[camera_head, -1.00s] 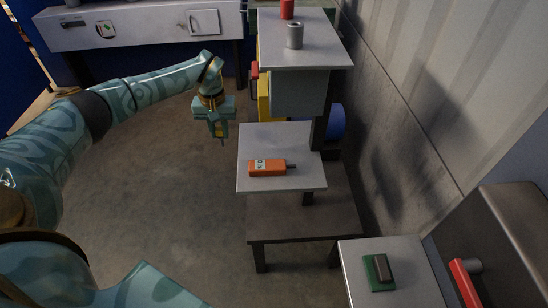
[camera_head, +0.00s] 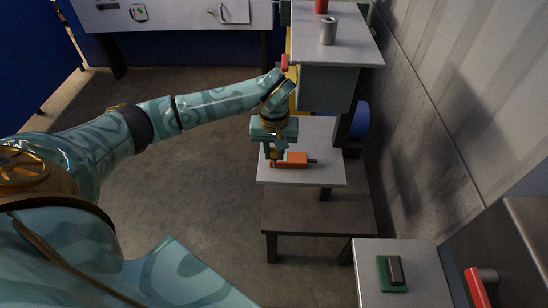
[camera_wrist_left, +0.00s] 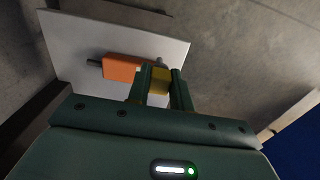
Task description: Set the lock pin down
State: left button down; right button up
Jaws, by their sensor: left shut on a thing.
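My left gripper (camera_head: 274,159) is over the left part of a small pale shelf (camera_head: 320,177), beside an orange block-like tool (camera_head: 294,160) with a short dark tip. In the left wrist view it is shut on a yellow piece (camera_wrist_left: 159,81), which I take to be the lock pin; a short grey end sticks out past the fingers. The orange tool (camera_wrist_left: 122,68) lies just left of the fingers in that view. I cannot tell whether the pin touches the shelf. My fingers hide most of it in the head view. My right gripper is not in view.
A higher shelf with a grey cylinder (camera_head: 328,31) and a red one (camera_head: 321,5) stands behind. A dark lower table (camera_head: 318,212) is below the pale shelf. A green block (camera_head: 391,274) lies on a stand at the front right. A wall borders the right.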

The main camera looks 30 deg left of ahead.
aim_at(274, 158)
pick_arm(q)
notch_tip(274, 158, down, 4)
jog(key=shift+r+b, duration=0.25)
jog(key=shift+b, duration=0.15)
jog(key=shift+r, duration=0.1)
jog(key=c, duration=1.2)
grip_release()
jog(key=shift+c, duration=0.2)
